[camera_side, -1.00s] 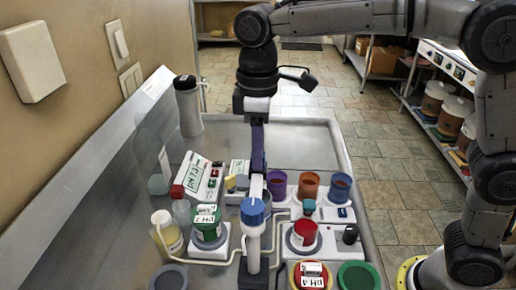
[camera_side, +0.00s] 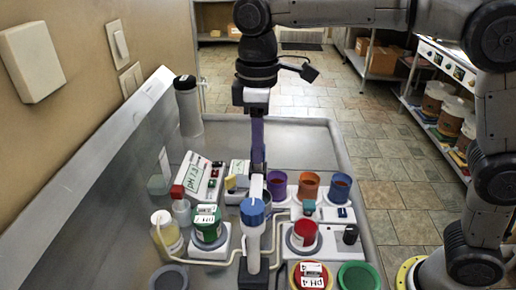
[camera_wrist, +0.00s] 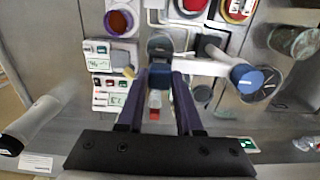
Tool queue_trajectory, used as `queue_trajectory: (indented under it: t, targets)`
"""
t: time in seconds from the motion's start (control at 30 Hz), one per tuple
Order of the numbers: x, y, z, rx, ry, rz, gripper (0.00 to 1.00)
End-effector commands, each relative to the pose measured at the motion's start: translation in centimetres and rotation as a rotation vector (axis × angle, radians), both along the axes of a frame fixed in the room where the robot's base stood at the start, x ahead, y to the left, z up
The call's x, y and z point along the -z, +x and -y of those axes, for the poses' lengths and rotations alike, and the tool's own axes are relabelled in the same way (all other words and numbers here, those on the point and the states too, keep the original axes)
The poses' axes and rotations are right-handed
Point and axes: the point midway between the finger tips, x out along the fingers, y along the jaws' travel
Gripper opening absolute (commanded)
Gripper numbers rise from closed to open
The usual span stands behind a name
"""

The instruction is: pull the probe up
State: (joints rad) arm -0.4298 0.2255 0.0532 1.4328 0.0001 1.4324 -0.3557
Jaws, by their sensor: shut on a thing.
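My gripper (camera_wrist: 160,78) points down and its purple fingers are closed around the dark top of the probe (camera_wrist: 160,46). In the side view my gripper (camera_side: 258,165) is just behind the white holder arm (camera_side: 256,187). This arm runs to the stand with the blue knob (camera_side: 253,211). It also shows in the wrist view (camera_wrist: 210,67), reaching right to the blue knob (camera_wrist: 246,78). The probe's lower part and tip are hidden in both views, so I cannot tell how deep it sits.
Purple (camera_side: 277,184), orange (camera_side: 309,185) and blue (camera_side: 341,186) cups stand in a row at the right. A meter (camera_side: 198,178) lies left.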

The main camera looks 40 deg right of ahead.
Motion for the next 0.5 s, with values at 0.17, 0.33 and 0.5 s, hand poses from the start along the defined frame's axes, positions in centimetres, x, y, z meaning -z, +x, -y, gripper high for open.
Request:
queue_trajectory:
  t: [0.17,0.33,0.5]
  targets:
    - [-3.3,0.1,0.0,0.000,0.003,0.007,0.00]
    - [-4.4,0.0,0.0,0.000,0.002,0.005,0.00]
    - [-4.6,0.0,0.0,0.000,0.004,0.009,0.00]
